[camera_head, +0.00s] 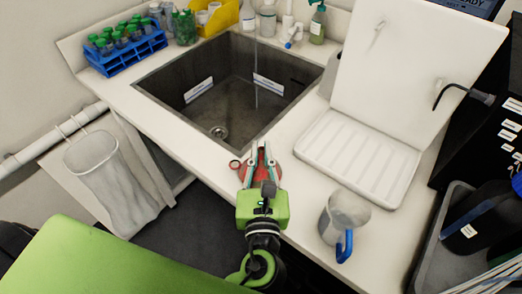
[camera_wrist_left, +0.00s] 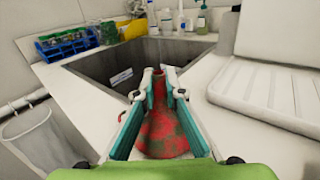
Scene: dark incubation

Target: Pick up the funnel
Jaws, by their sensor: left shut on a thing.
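The funnel (camera_wrist_left: 165,135) is red with dull greenish patches, and its narrow end points away from my wrist. In the head view it shows as red parts (camera_head: 273,172) around and between the fingers, at the front edge of the sink counter. My left gripper (camera_wrist_left: 160,80) is shut on the funnel, with one teal finger pad along each side. In the head view my left gripper (camera_head: 260,148) covers much of the funnel. I cannot tell whether the funnel touches the counter. My right gripper is in neither view.
A sink (camera_head: 230,85) lies just beyond the gripper. A white drying board (camera_head: 362,157) and a clear jug with a blue handle (camera_head: 343,218) stand to the right. A blue tube rack (camera_head: 122,52) is at the back left. A waste bag (camera_head: 108,180) hangs at left.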

